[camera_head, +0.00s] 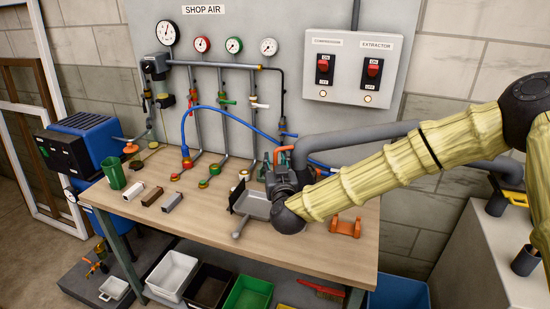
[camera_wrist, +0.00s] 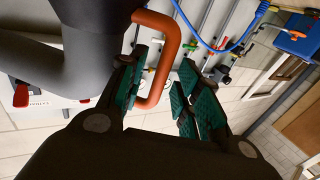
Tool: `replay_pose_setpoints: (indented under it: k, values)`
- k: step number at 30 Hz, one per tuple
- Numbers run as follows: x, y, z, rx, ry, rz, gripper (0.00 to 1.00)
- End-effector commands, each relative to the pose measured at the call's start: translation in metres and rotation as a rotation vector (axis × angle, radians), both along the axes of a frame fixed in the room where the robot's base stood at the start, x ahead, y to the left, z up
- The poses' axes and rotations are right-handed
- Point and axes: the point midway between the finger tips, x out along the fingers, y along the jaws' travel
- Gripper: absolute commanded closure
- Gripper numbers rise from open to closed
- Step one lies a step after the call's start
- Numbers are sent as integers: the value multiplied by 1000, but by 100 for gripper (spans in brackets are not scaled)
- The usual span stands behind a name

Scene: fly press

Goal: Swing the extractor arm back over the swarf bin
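The extractor arm (camera_head: 350,141) is a grey tube running from the right towards the bench's back middle. Its orange handle (camera_head: 283,152) shows just above my gripper (camera_head: 281,180). In the wrist view, the big grey tube (camera_wrist: 95,50) fills the upper left, and the orange handle (camera_wrist: 167,55) loops down from it. My gripper's dark fingers with green pads (camera_wrist: 160,100) are spread apart, with the handle across the gap between them. I cannot tell whether a pad touches it. The fingers are mostly hidden in the head view. I cannot tell which container is the swarf bin.
White (camera_head: 172,272), black (camera_head: 209,286) and green (camera_head: 248,295) bins stand under the bench; a blue bin (camera_head: 400,291) is at right. A grey tray (camera_head: 257,205) and an orange bracket (camera_head: 345,228) lie near my gripper. A blue hose (camera_head: 232,115) hangs behind.

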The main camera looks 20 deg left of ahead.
Motion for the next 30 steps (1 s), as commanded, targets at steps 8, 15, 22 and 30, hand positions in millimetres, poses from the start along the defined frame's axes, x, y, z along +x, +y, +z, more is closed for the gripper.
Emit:
replay_pose_setpoints:
  k: [8,15,22,30]
  values:
    - [10,5,-1,-1,2,1,67]
    - [10,5,-1,0,1,1,74]
    - [10,5,-1,0,1,0,100]
    - [5,6,-1,0,1,13,100]
